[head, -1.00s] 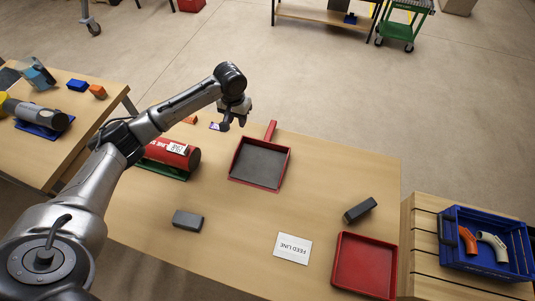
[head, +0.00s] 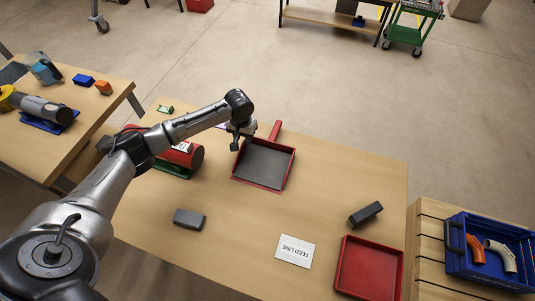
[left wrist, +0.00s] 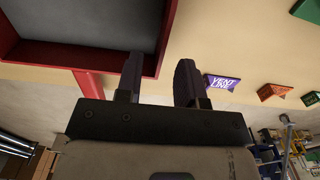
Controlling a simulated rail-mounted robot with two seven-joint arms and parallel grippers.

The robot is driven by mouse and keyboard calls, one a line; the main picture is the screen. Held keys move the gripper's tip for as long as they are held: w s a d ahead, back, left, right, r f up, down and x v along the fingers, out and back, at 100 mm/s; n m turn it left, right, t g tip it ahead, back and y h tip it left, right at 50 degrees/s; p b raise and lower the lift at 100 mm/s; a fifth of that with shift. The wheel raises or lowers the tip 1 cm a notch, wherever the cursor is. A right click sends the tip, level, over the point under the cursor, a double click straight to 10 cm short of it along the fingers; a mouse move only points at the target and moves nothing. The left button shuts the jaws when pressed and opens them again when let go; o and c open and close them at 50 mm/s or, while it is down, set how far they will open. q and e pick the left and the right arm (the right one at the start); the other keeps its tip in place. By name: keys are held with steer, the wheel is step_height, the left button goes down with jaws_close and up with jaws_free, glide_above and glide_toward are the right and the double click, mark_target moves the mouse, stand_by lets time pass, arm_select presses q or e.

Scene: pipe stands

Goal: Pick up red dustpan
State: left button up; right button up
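The red dustpan (head: 263,164) lies on the middle table, with a grey inner floor and a red rim. Its red handle (head: 275,131) points to the far side. My left gripper (head: 236,142) is at the pan's far left corner, left of the handle. My right gripper is not in view.
A red cylinder (head: 195,156) lies on a green stand, partly behind my left arm. Dark blocks (head: 188,219) (head: 366,214), a FEED LINE card (head: 295,251) and a red tray (head: 369,270) are nearer. A blue crate (head: 455,263) stands right. The table's centre is clear.

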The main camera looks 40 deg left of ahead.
arm_select(q)
steer(key=shift+s+f, duration=0.1)
steer(key=shift+f, duration=1.6)
jaws_close()
